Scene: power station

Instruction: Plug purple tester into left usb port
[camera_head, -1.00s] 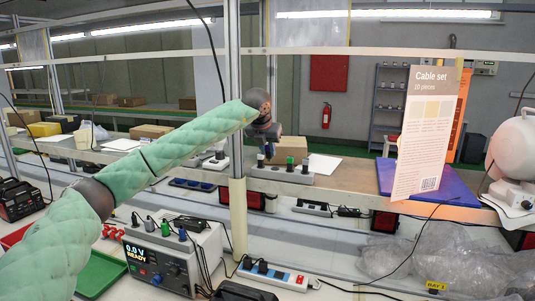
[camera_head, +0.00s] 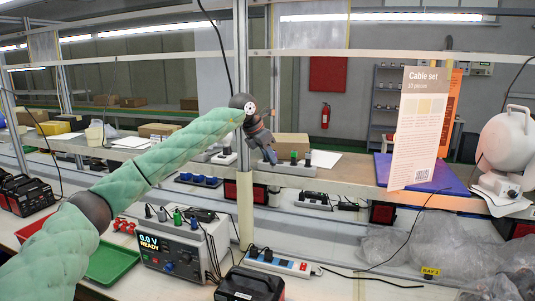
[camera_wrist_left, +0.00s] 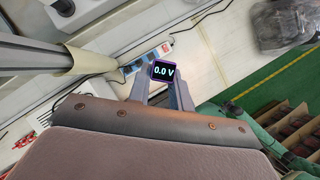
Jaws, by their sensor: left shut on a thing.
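My left gripper (camera_head: 268,153) hangs in front of the raised shelf in the head view, beside the metal post and well above the bench. In the left wrist view it is shut on the purple tester (camera_wrist_left: 163,72), a small block with a purple frame and a dark screen reading 0.0 V. The tester is hard to make out in the head view. A white and blue power strip (camera_head: 278,263) with black plugs and a red switch lies on the bench below; it also shows in the wrist view (camera_wrist_left: 147,57). I cannot make out the left usb port. My right gripper is out of view.
A power supply (camera_head: 174,245) reading 0.0 V READY stands on the bench, with a black case (camera_head: 249,284) to its right. The metal post (camera_head: 243,190) rises close to my gripper. A Cable set card (camera_head: 413,130) stands at right. Cables and clear plastic bags lie on the bench.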

